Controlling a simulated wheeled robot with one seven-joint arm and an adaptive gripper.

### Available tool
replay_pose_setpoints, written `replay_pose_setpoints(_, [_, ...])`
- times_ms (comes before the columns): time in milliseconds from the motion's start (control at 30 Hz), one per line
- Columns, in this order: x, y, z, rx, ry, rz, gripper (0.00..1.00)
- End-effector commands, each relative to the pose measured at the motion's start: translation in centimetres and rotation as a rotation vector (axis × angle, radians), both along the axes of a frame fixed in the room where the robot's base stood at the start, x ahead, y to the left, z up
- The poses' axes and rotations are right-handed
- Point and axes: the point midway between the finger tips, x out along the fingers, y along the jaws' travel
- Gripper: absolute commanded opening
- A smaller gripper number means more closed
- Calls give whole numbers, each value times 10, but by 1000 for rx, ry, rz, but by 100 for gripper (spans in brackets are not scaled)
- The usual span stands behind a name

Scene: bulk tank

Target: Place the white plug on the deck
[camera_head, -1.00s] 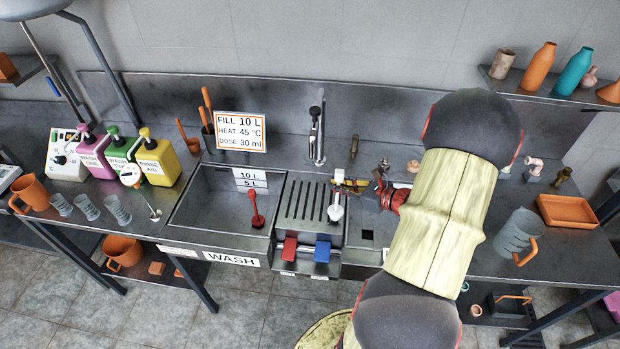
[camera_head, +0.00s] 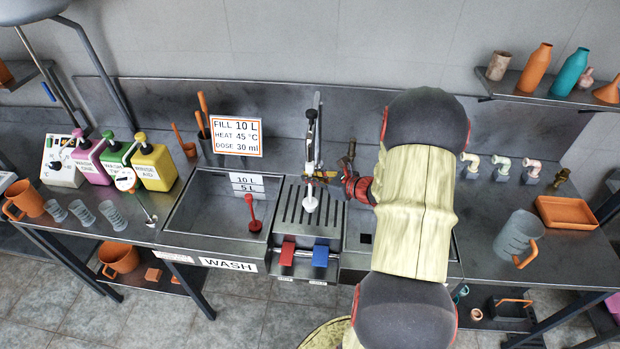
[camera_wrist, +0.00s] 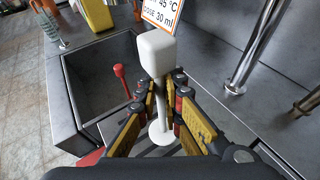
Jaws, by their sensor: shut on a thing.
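The white plug has a block-shaped head, a thin stem and a round foot. In the wrist view the white plug (camera_wrist: 158,52) stands between the fingers of my gripper (camera_wrist: 161,100), which are shut on its stem. In the head view the plug's white foot (camera_head: 310,204) shows over the slotted deck (camera_head: 291,219), and my gripper (camera_head: 322,176) reaches in from the right. The plug looks upright. I cannot tell whether its foot touches the deck. The deck is partly hidden by my gripper in the wrist view.
The wash sink (camera_head: 208,215) with a red plug (camera_head: 254,214) lies left of the deck. A red pedal (camera_head: 287,253) and a blue pedal (camera_head: 321,255) sit at the front. A tap (camera_head: 316,130) rises behind. A second basin on the right is partly covered by my arm.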

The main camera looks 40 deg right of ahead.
Motion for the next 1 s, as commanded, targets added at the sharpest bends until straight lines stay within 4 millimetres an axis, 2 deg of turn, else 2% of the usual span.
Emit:
replay_pose_setpoints(233, [0, 0, -3, -1, -1, 0, 0])
replay_pose_setpoints(267, [0, 0, -3, 0, 0, 1, 9])
replay_pose_setpoints(600, [0, 0, -2, 0, 0, 1, 28])
replay_pose_setpoints(1000, [-3, -1, 3, 0, -1, -1, 28])
